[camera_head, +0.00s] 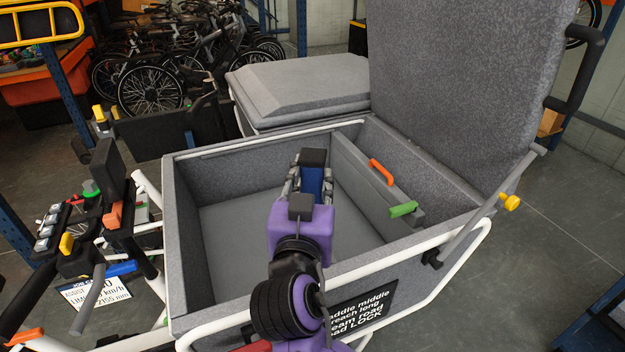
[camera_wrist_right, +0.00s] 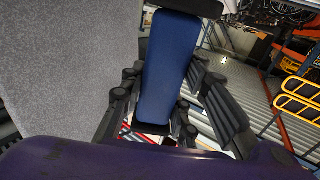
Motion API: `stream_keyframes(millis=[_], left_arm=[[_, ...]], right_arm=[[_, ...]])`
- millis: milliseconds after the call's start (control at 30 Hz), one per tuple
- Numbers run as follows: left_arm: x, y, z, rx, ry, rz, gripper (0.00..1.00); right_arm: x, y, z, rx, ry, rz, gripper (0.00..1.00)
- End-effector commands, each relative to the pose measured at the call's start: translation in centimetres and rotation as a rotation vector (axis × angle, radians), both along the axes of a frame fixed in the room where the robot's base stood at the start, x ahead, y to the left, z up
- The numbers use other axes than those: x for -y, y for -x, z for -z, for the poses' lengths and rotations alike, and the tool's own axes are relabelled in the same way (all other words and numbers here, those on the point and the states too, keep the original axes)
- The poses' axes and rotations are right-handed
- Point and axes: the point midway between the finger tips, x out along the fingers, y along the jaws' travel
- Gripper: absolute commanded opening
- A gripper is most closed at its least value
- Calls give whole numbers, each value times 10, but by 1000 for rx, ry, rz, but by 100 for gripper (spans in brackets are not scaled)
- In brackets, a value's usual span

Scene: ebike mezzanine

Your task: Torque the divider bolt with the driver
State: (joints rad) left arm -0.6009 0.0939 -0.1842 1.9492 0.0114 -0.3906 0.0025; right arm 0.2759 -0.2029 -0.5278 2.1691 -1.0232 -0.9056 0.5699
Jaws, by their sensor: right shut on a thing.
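My right gripper (camera_head: 311,171) reaches over the open grey cargo box (camera_head: 186,232) and is shut on the driver (camera_head: 313,181), a blue block with a black end. In the wrist view the driver (camera_wrist_right: 166,68) sits between the two dark fingers of the gripper (camera_wrist_right: 162,96). The grey divider (camera_head: 352,172) stands inside the box, to the right of the driver. It has an orange handle (camera_head: 381,171) and a green handle (camera_head: 403,209) near it. I cannot make out the divider bolt. The driver appears apart from the divider. My left gripper is not in view.
The tall grey lid (camera_head: 465,90) stands open at the box's right. A white tube frame (camera_head: 420,244) runs around the box. Handlebars with controls (camera_head: 85,235) are at the left. A second closed grey box (camera_head: 300,88) and several bikes (camera_head: 150,88) are behind.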

Motion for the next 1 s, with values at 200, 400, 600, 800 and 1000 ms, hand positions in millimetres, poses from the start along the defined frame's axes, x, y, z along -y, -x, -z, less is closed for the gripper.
stream_keyframes(millis=[200,400,600,800,1000], left_arm=[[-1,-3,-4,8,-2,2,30],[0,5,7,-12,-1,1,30],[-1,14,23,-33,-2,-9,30],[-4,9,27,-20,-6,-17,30],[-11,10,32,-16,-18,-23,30]], right_arm=[[0,1,-4,3,-1,-3,0],[0,1,14,-7,0,-6,0],[0,1,35,-9,-1,-6,0],[0,1,52,-7,-1,-5,0],[0,1,63,-4,-1,-5,0]])
